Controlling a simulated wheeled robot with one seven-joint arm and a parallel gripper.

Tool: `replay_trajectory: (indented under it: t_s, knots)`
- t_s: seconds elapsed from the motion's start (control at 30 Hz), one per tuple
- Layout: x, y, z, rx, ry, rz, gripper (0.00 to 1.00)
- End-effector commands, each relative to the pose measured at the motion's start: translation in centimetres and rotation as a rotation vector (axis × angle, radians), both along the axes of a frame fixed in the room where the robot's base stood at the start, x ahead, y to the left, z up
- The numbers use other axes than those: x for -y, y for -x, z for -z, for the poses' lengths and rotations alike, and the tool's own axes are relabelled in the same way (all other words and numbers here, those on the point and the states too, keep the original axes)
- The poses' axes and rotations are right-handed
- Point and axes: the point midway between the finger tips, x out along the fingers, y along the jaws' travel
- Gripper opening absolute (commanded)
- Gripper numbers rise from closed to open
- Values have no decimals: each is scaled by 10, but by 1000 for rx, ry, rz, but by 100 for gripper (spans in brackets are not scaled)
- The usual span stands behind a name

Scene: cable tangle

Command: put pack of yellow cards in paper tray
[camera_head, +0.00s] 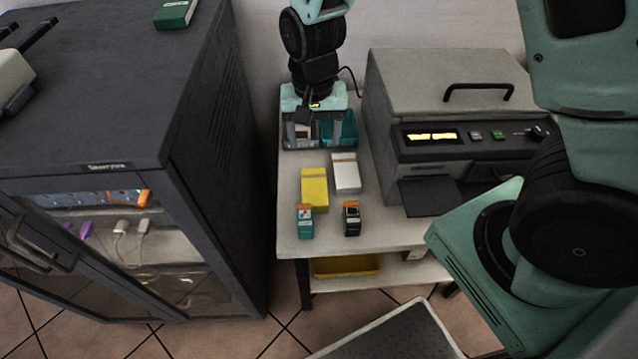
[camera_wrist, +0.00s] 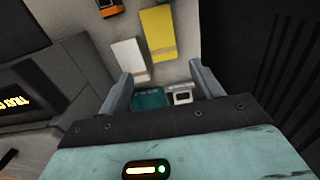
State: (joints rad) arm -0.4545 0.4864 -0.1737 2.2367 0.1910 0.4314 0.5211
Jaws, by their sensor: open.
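The yellow pack of cards (camera_head: 314,188) lies flat on the white table, left of a white pack (camera_head: 346,174). In the wrist view the yellow pack (camera_wrist: 158,35) is beyond the fingertips, with the white pack (camera_wrist: 128,60) beside it. My gripper (camera_head: 319,130) points down over the back of the table, behind both packs. Its fingers (camera_wrist: 160,68) are spread with nothing held between them. A dark tray (camera_head: 430,196) juts from the front of the grey printer-like machine. A yellow tray (camera_head: 347,266) is on the lower shelf. I cannot tell which is the paper tray.
A teal-and-orange box (camera_head: 305,221) and a black-and-orange box (camera_head: 352,218) stand near the table's front edge. A teal bin (camera_wrist: 150,98) and a grey-white item (camera_wrist: 183,97) are below my gripper.

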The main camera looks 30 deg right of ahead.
Motion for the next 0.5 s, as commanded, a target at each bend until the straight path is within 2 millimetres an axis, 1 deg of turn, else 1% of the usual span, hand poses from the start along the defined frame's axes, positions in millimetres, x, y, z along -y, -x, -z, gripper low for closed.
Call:
replay_trajectory:
  t_s: [0.03,0.3,0.4,0.5]
  knots:
    - [0,1,15,-6,2,1,65]
    - [0,2,69,-4,0,1,65]
    - [0,1,82,-3,0,0,65]
    - [-1,1,89,-1,-1,-1,65]
